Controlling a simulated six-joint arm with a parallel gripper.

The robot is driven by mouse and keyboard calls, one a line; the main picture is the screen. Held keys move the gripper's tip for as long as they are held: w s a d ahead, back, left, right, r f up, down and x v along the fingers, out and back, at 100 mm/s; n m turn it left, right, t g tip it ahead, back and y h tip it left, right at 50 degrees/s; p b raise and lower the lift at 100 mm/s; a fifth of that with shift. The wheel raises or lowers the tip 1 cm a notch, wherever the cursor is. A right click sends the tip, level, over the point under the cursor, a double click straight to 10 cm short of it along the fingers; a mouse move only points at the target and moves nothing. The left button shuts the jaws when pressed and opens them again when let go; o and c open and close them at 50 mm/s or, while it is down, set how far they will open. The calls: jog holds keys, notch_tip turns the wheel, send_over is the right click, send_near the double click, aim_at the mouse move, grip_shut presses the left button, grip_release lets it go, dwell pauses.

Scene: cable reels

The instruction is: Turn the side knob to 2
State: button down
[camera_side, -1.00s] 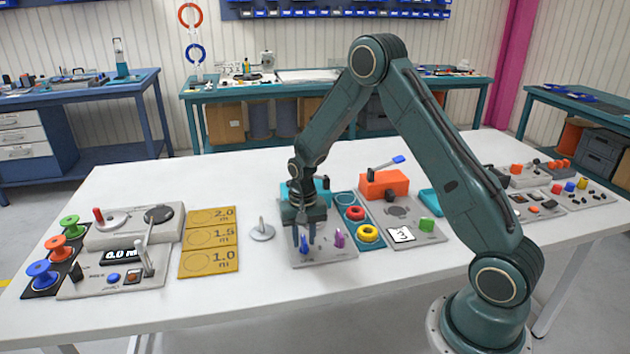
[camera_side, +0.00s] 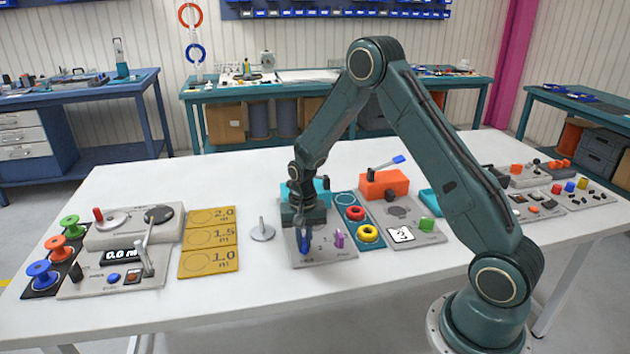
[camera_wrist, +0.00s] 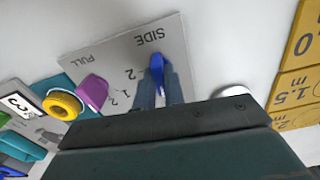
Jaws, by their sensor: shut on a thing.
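The blue side knob (camera_side: 305,245) stands on a grey panel (camera_side: 322,257) in the middle of the table. In the wrist view the blue knob (camera_wrist: 157,64) sits below the printed word SIDE, with a printed 2 to its left. My gripper (camera_side: 304,236) is down over the panel. In the wrist view its fingers (camera_wrist: 159,88) stand on both sides of the knob, shut on it. The fingers hide part of the knob, so I cannot tell which mark it points to. A purple knob (camera_wrist: 92,92) stands on the same panel near the word PULL.
Red (camera_side: 355,213) and yellow (camera_side: 368,233) rings lie just right of the panel. A metal peg on a round base (camera_side: 263,231) and yellow length plates (camera_side: 208,238) are to the left. The front strip of white table is clear.

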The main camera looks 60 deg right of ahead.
jog(key=m, duration=0.8)
jog(key=shift+m, duration=4.7)
jog(key=c, duration=1.5)
grip_release()
